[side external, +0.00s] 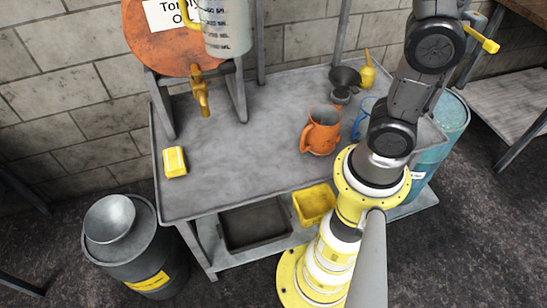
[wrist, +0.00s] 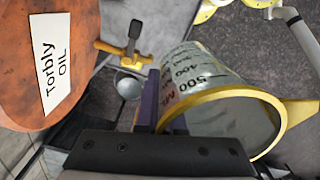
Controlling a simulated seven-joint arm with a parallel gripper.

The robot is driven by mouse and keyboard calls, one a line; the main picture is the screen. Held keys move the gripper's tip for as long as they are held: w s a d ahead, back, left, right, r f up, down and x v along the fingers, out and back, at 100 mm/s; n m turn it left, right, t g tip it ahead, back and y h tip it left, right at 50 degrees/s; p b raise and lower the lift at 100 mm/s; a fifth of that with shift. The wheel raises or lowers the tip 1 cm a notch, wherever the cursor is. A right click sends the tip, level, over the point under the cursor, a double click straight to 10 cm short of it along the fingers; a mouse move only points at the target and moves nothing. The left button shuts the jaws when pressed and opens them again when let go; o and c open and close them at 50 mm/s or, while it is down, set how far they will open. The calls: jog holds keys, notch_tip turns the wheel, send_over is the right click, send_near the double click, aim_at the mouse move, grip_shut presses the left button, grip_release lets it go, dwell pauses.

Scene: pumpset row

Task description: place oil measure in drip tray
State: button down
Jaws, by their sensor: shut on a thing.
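The oil measure (side external: 225,28) is a clear jug with dark scale marks and a yellow handle, at the top of the side view, cut off by the edge. It hangs in front of the orange-brown oil drum. In the wrist view the measure (wrist: 205,80) shows its yellow rim and marks. My gripper (wrist: 150,112) is shut on it; the exact contact is partly hidden. In the side view the gripper is out of frame. A dark, shallow, empty tray (side external: 255,224), seemingly the drip tray, lies on the lower shelf, well below the measure.
The oil drum (side external: 165,45) has a brass tap (side external: 201,92). On the bench top are a yellow box (side external: 175,161), an orange jug (side external: 320,132), a blue mug (side external: 362,120) and a dark funnel (side external: 343,80). A yellow bin (side external: 314,203) stands beside the tray. The bench middle is clear.

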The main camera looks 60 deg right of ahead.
jog(key=s+d+n, duration=0.2)
jog(key=s+d, duration=0.3)
jog(key=d, duration=0.2)
notch_tip(320, 180, down, 31)
jog(key=shift+w+a, duration=0.25)
jog(key=shift+r, duration=0.1)
notch_tip(320, 180, down, 10)
jog(key=shift+r, duration=0.15)
jog(key=c, duration=1.4)
grip_release()
jog(key=o, duration=0.4)
jog(key=shift+c, duration=0.2)
